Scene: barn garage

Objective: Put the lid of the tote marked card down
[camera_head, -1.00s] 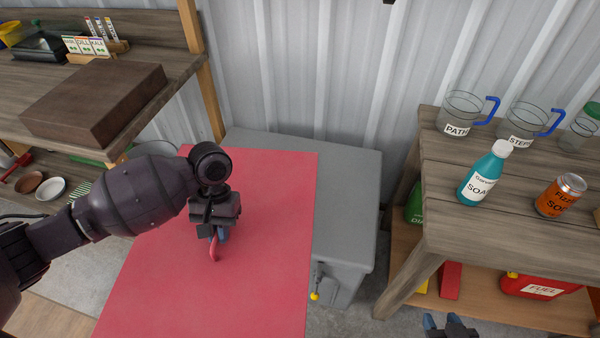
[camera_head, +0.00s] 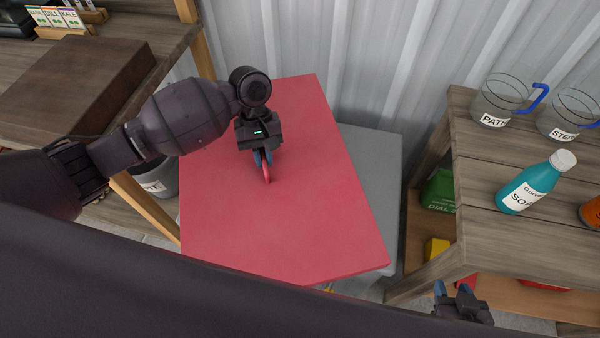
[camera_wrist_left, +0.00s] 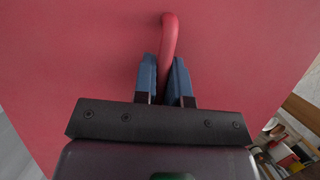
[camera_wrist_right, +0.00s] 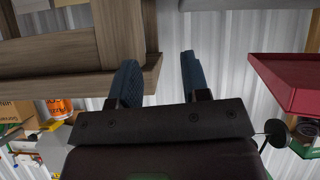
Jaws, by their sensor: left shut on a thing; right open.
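A large flat red lid (camera_head: 280,225) lies in front of me in the head view, over part of a grey box (camera_head: 375,160). My left gripper (camera_head: 263,158) is shut on the lid's red handle (camera_head: 267,175). The left wrist view shows the handle (camera_wrist_left: 170,40) between the two blue fingers, with the lid (camera_wrist_left: 70,60) filling most of the picture. A tote marked card cannot be made out. My right gripper (camera_head: 462,290) is open and empty low at the right; its fingers (camera_wrist_right: 158,78) are apart in the right wrist view.
A wooden bench (camera_head: 530,245) at the right holds a teal soap bottle (camera_head: 535,183) and clear jugs (camera_head: 498,100). A grey bin (camera_head: 155,180) stands left of the lid. A brown box (camera_head: 75,85) sits on the left bench. A corrugated wall (camera_head: 400,60) is behind.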

